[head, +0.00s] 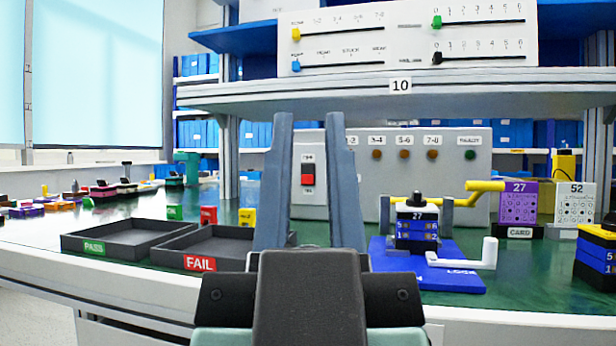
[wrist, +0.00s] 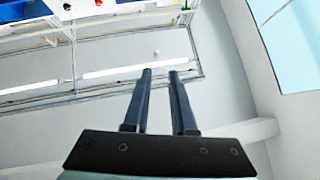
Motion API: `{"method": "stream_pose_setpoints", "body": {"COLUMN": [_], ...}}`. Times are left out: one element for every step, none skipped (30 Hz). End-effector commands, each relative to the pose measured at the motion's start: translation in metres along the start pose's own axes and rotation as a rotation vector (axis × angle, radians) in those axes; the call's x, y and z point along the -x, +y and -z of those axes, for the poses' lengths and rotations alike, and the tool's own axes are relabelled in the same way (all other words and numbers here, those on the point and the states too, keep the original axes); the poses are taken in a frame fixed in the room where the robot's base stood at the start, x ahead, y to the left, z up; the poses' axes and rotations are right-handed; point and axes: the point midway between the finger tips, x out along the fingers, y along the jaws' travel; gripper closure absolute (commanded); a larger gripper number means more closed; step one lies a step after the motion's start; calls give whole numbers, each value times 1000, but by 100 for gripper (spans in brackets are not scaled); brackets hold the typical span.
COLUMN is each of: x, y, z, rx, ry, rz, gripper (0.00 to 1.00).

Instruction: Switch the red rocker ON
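The red rocker (head: 308,168) is on the white panel box (head: 365,190) at the back of the green bench. The rocker shows through the gap between the fingers, and I see no contact. The wrist view shows the gripper (wrist: 160,73) with a gap between the fingers and the rocker out of view.
FAIL tray (head: 215,245) and PASS tray (head: 110,240) lie at left. A blue fixture plate (head: 425,278) holds a dark block (head: 417,222) at right, with a yellow lever (head: 485,186) and a white handle (head: 480,256) beside it. A shelf with sliders (head: 400,100) overhangs.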

Motion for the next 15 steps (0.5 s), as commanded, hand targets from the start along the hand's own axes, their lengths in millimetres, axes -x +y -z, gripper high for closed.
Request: {"method": "stream_pose_setpoints", "body": {"x": [0, 0, 0, 0, 0, 0, 0, 0, 0, 0, 0, 0, 0, 0, 0], "y": [0, 0, 0, 0, 0, 0, 0, 0, 0, 0, 0, 0, 0, 0, 0], "z": [0, 0, 0, 0, 0, 0, 0, 0, 0, 0, 0, 0, 0, 0, 0], "rx": [0, 0, 0, 0, 0, 0, 0, 0, 0, 0, 0, 0, 0, 0, 0], "ry": [0, 0, 0, 0, 0, 0, 0, 0, 0, 0, 0, 0, 0, 0, 0], "rz": [0, 0, 0, 0, 0, 0, 0, 0, 0, 0, 0, 0, 0, 0, 0], "gripper": [86, 92, 99, 100, 100, 100, 100, 100, 100, 100, 100, 100, 100, 100, 100]}}
